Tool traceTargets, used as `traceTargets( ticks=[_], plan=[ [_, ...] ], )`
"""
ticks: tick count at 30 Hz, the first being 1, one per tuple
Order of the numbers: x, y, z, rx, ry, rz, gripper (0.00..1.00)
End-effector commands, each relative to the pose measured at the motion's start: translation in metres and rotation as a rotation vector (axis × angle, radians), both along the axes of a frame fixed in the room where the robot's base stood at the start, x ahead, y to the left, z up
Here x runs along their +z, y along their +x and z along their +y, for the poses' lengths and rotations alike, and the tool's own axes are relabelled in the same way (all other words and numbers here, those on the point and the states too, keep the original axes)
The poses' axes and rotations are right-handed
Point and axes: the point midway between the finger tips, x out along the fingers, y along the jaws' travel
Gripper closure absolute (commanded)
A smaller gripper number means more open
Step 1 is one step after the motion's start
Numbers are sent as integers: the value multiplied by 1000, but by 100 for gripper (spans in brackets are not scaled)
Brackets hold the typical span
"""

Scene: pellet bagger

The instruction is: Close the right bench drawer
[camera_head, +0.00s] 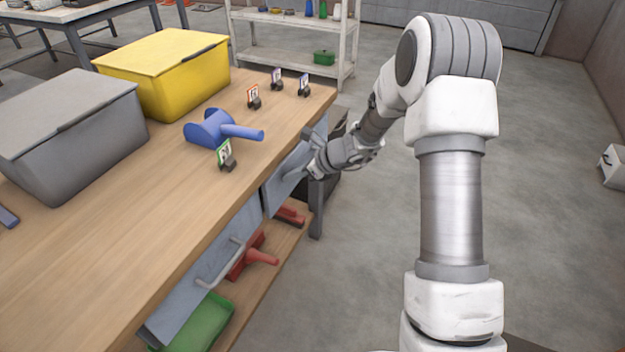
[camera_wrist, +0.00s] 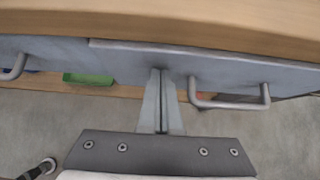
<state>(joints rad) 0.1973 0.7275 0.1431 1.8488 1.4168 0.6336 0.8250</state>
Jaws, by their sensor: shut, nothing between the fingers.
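The right bench drawer (camera_head: 283,193) is the far grey-blue front under the wooden bench top. In the wrist view its front (camera_wrist: 215,72) spans the middle and right, with its bar handle (camera_wrist: 230,103). Its left edge seems to stand slightly proud of the neighbouring front; the exact gap cannot be told. My gripper (camera_head: 292,174) is at this front, fingers pointing at it. In the wrist view my gripper (camera_wrist: 161,74) is shut and empty, left of the handle, with the tips at or very near the panel. Contact is unclear.
The left drawer (camera_head: 190,305) has a bar handle. A lower shelf holds red tools (camera_head: 255,258) and a green tray (camera_head: 200,325). Yellow (camera_head: 165,75) and grey (camera_head: 75,130) bins and a blue scoop (camera_head: 215,130) stand on top.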

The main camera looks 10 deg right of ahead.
Motion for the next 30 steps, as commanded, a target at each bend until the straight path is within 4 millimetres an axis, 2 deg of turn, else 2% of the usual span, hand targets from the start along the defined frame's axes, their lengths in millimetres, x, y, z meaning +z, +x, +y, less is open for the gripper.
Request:
traceTargets(
  ticks=[4,12,23,30],
  plan=[
    [1,8,13,2,0,-1,100],
    [0,13,21,1,2,-1,100],
    [2,13,24,7,6,-4,100],
    [2,13,15,6,5,-3,100]
  ],
)
